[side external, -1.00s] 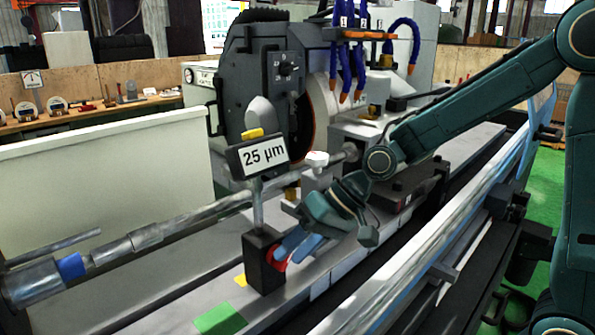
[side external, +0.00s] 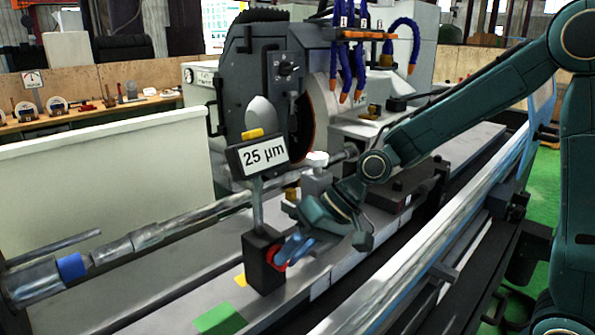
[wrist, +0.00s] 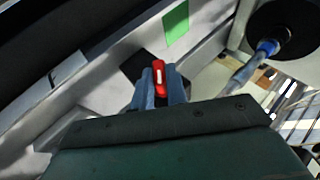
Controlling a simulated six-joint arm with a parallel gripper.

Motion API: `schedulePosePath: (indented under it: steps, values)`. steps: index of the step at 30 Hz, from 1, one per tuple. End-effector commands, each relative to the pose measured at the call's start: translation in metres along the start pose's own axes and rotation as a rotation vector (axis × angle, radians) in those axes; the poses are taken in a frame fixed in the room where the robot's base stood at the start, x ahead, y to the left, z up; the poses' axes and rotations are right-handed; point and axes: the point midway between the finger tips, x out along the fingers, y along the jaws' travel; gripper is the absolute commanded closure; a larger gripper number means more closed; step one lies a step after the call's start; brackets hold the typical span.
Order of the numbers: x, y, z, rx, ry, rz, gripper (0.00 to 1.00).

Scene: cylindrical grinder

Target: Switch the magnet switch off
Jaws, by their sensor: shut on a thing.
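The magnet switch is a red knob (side external: 272,257) on the face of a black block base (side external: 259,279). A post on that base carries a gauge display (side external: 257,155) reading "25 µm". My gripper (side external: 282,251) is at the knob, with its blue fingers on either side of it. In the wrist view the red knob (wrist: 159,75), with a white mark, shows between the two fingers (wrist: 160,92). The gripper is shut on it. The fingers hide part of the knob in the side view.
The base stands on the grey machine table, near a green patch (side external: 219,320) and a small yellow patch (side external: 240,281). A long metal workpiece (side external: 165,229) runs behind the base. The grinding wheel housing (side external: 262,85) and blue hoses (side external: 345,58) stand behind.

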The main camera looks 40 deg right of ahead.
Motion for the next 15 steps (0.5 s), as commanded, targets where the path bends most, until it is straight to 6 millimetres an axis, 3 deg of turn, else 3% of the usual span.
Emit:
schedulePosePath:
  steps: [15]
  values:
    - [0.0009, -0.0066, 0.0004, -0.086, 0.001, 0.189, 1.00]
